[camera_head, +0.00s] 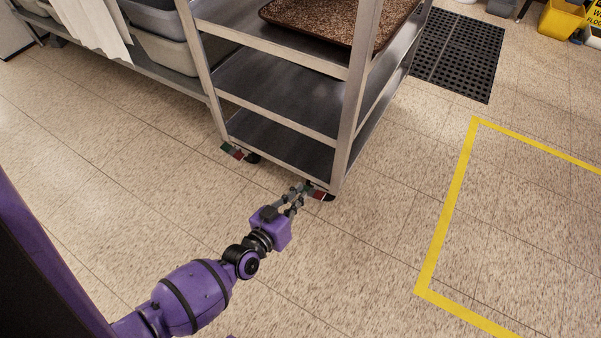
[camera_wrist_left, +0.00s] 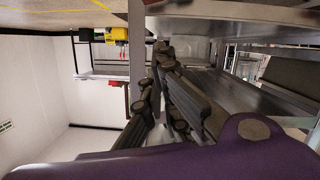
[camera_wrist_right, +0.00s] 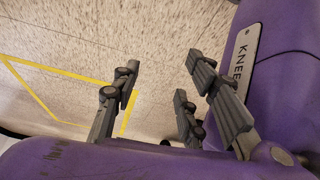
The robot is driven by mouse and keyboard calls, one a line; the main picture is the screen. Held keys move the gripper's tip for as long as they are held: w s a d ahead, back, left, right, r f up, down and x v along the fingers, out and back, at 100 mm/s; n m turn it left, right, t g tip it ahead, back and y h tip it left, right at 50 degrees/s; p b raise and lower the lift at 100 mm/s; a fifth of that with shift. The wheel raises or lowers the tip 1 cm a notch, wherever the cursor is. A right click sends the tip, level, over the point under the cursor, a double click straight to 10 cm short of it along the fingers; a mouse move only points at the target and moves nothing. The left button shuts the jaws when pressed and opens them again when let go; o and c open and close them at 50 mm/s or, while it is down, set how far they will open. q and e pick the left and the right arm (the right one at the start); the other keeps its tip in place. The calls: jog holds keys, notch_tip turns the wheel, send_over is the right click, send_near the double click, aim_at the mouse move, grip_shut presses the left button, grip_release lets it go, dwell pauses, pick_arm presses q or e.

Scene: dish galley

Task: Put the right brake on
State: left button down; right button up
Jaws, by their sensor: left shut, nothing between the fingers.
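The metal cart (camera_head: 345,110) stands on the tiled floor with small brake pedals at its two near casters. The right brake pedal (camera_head: 319,195) shows a red part at the foot of the right front post; the rest of it is partly hidden by my gripper. The left brake pedal (camera_head: 232,151) shows a green part and a red part. My left gripper (camera_head: 303,188) is shut and empty, its fingertips right beside the right pedal; I cannot tell whether they touch. It also shows in the left wrist view (camera_wrist_left: 160,48). My right gripper (camera_wrist_right: 161,64) is open and empty above the floor, seen only in the right wrist view.
A brown tray (camera_head: 320,18) lies on the cart's upper shelf. A counter with grey bins (camera_head: 165,55) stands at the left. A black floor mat (camera_head: 460,55) and a yellow bucket (camera_head: 560,18) are at the back right. The floor inside the yellow tape (camera_head: 450,215) is clear.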

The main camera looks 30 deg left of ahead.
pick_arm(q)
jog(key=b, duration=0.3)
send_over(312, 193)
jog(key=s+d, duration=0.1)
jog(key=s, duration=0.1)
notch_tip(312, 193, down, 2)
jog(key=f+b, duration=0.1)
jog(key=f, duration=0.1)
jog(key=d+f+b, duration=0.1)
jog(key=shift+f, duration=0.35)
pick_arm(e)
jog(key=shift+n, duration=0.3)
jog(key=x, duration=0.4)
jog(key=shift+w+f, duration=0.25)
jog(key=shift+w, duration=0.05)
jog(key=shift+s, duration=0.2)
pick_arm(q)
jog(key=shift+d+m+y+p, duration=0.2)
jog(key=shift+m+y+p, duration=0.1)
jog(key=shift+m+p, duration=0.35)
pick_arm(e)
jog(key=shift+s+r, duration=0.25)
jog(key=shift+r, duration=0.2)
pick_arm(q)
jog(key=shift+s+d+f+m+p, duration=0.1)
jog(key=shift+d+m+p, duration=0.05)
jog(key=shift+m+p, duration=0.3)
pick_arm(e)
jog(key=shift+s+d+r, duration=0.1)
jog(key=shift+r, duration=0.25)
